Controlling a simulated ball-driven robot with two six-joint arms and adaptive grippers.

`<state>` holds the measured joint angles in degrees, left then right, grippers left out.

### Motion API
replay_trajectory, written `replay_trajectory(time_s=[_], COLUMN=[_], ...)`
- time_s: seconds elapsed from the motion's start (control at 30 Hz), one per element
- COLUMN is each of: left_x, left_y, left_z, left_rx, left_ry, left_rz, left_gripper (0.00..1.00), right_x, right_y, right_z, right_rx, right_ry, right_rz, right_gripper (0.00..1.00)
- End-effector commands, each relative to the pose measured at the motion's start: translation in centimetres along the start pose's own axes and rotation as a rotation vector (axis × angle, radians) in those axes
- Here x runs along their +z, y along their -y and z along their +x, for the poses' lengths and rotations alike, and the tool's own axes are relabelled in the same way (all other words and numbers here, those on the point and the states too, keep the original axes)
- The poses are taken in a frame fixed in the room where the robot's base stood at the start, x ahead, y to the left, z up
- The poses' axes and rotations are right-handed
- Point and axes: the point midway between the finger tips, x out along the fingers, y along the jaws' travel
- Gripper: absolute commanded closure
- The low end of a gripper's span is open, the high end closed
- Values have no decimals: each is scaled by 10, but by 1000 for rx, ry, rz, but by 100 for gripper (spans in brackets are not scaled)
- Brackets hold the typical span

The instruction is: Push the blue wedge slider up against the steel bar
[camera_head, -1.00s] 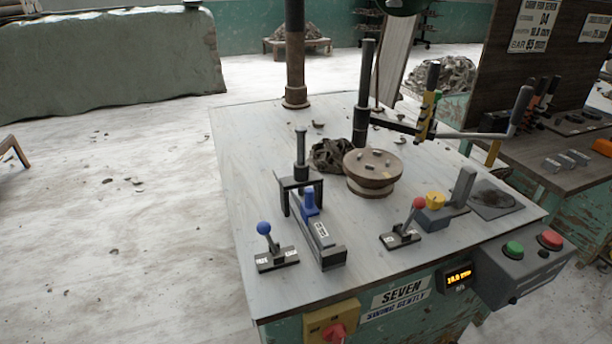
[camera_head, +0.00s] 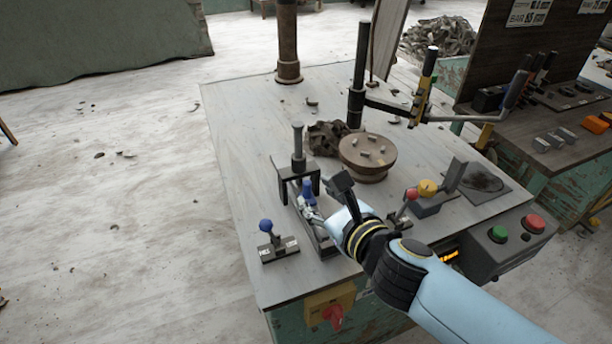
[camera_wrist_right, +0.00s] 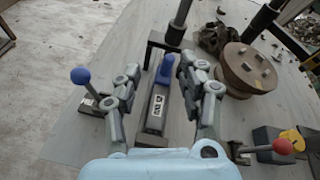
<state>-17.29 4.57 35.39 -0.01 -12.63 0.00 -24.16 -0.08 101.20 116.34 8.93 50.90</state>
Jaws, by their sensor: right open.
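The blue wedge slider (camera_head: 308,188) sits in a narrow dark channel (camera_head: 327,247) on the bench. It also shows in the right wrist view (camera_wrist_right: 164,70), just beyond a white label. A dark metal gate (camera_head: 282,166) with an upright post stands over the channel's far end. I cannot tell for sure which part is the steel bar. In the wrist view the slider lies on the near side of the gate's crossbar (camera_wrist_right: 165,43). My right gripper (camera_head: 325,192) is open, its fingers on either side of the slider. Contact cannot be told. My left gripper is not in view.
A blue-knobbed lever (camera_head: 266,226) stands left of the channel and a red-knobbed lever (camera_head: 411,195) right of it. A round turntable (camera_head: 366,168) with small pieces and a dark clay heap (camera_head: 325,137) lie behind. The bench's left side is clear.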

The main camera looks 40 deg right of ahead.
Motion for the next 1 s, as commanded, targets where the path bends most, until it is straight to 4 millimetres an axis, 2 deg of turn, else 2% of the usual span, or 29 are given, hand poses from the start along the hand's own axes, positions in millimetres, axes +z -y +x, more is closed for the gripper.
replay_trajectory(time_s=[0.1,0.2,0.37,0.7,0.83,1.0], left_x=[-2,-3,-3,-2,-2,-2], left_y=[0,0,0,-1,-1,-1], left_z=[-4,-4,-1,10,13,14], left_rx=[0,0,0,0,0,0], left_ry=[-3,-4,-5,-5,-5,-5], left_rz=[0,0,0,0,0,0], left_gripper=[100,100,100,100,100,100], right_x=[-13,-20,-23,-31,-33,-33], right_y=[8,9,10,14,14,15], right_z=[-1,1,20,85,100,106], right_rx=[-53,-71,-73,-72,-71,-71], right_ry=[-76,-104,-107,-107,-108,-108], right_rz=[208,283,294,291,290,290], right_gripper=[59,59,59,59,59,59])
